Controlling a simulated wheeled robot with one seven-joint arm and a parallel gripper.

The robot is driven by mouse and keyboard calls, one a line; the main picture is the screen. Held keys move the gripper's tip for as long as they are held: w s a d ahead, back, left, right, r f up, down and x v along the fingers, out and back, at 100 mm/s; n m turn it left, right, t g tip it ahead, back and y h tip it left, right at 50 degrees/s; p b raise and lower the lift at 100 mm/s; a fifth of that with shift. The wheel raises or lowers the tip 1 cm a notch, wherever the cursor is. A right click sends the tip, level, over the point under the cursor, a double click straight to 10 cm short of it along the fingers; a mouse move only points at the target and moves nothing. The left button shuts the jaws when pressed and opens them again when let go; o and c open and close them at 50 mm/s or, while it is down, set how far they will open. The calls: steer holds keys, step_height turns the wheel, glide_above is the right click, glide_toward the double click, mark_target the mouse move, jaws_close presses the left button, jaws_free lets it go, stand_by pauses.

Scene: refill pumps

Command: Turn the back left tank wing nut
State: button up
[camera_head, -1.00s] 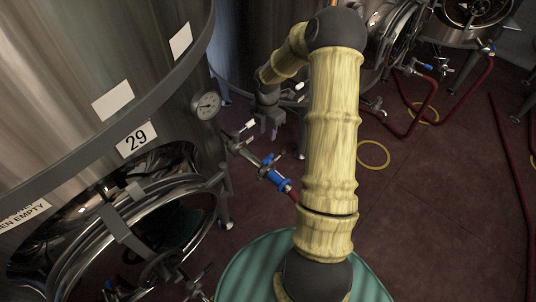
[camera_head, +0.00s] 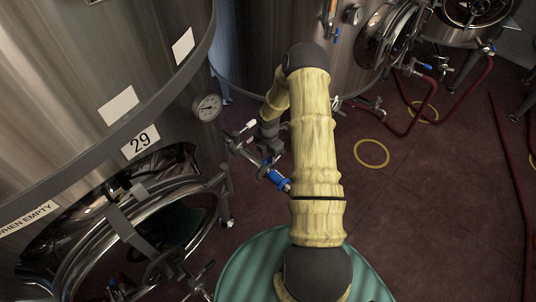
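The steel tank marked 29 (camera_head: 60,90) fills the left side. A metal outlet fitting (camera_head: 240,146) with pale-tipped handles sticks out from its lower right side, ending in a blue valve (camera_head: 277,180). I cannot tell which small part there is the wing nut. My gripper (camera_head: 271,154) is at this fitting, just above the blue valve, and partly hides it. Its fingers are small and dark, so I cannot tell whether they touch the fitting or are open or shut. Another large steel tank (camera_head: 250,50) stands behind.
A round pressure gauge (camera_head: 207,107) sits on the tank above the fitting. A round hatch (camera_head: 150,235) is at lower left. Red hoses (camera_head: 432,97) and yellow rings (camera_head: 372,153) lie on the dark red floor (camera_head: 440,210), which is mostly open at right.

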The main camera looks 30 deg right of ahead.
jaws_close()
